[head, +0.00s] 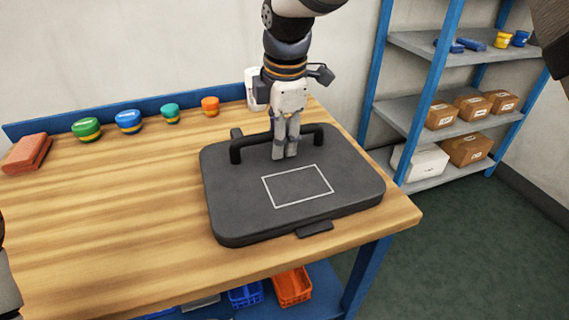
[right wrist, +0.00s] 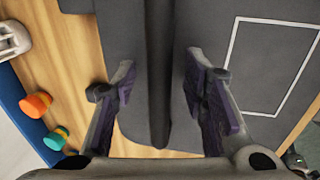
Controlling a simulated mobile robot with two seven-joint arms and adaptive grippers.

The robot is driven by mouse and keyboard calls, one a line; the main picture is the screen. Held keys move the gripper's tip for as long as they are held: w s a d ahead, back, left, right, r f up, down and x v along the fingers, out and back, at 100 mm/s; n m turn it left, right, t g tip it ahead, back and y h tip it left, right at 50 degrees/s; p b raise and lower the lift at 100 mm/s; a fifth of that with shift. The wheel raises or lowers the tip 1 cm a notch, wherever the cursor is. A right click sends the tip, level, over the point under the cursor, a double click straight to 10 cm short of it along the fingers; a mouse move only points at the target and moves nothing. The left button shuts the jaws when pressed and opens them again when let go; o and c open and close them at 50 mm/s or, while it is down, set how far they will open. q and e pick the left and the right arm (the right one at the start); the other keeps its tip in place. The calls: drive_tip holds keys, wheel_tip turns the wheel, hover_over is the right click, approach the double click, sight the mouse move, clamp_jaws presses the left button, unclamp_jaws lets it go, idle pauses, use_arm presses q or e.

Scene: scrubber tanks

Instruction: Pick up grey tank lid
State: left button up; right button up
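The grey tank lid (head: 240,205) is a dark flat slab with rounded corners and a pale rectangle outlined on top. It lies on the wooden table. A raised black bar handle (head: 255,142) spans its far part. My right gripper (head: 285,153) points down at the middle of the handle. In the right wrist view, the open fingers (right wrist: 160,75) stand on either side of the handle (right wrist: 158,35), with a gap on each side. The lid (right wrist: 215,40) fills much of that view. Only a grey part, perhaps of my left arm, shows at the head view's left edge.
Along the table's back stand a green tub (head: 87,129), a blue tub (head: 129,121), a teal tub (head: 170,113), an orange tub (head: 210,106) and a white container (head: 253,88). A reddish block (head: 27,153) lies left. Shelving (head: 425,110) stands right.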

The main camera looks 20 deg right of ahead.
clamp_jaws()
